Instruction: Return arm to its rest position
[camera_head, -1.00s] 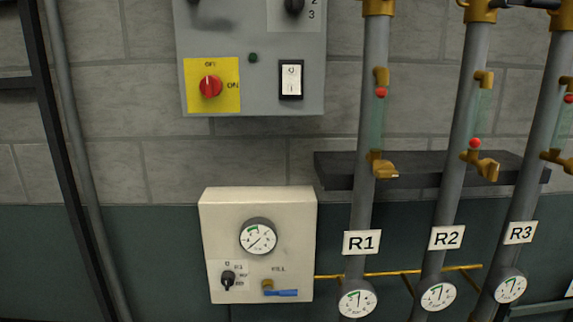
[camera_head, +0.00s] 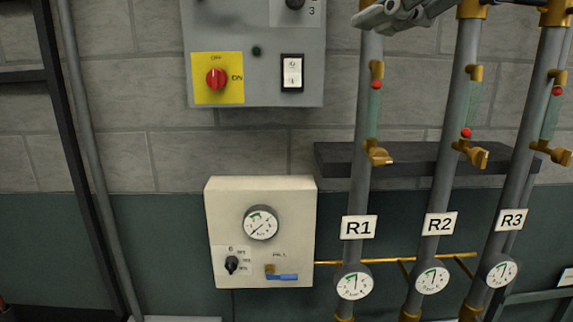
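A grey metal gripper (camera_head: 372,18), which looks like my right one, shows at the top right, in front of the upper part of the R1 pipe. Its arm runs off the top edge to the right. I see nothing in it, but its fingers are cut off and overlap, so whether it is open is unclear. My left gripper is not in view.
The R1 (camera_head: 359,228), R2 (camera_head: 438,224) and R3 (camera_head: 511,220) labels mark pipes with gauges and brass valves at right. A grey panel (camera_head: 255,30) with a red knob (camera_head: 215,79) and a white gauge box (camera_head: 294,232) with a blue-handled valve are on the wall. A dark shelf (camera_head: 428,158) runs behind the pipes.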

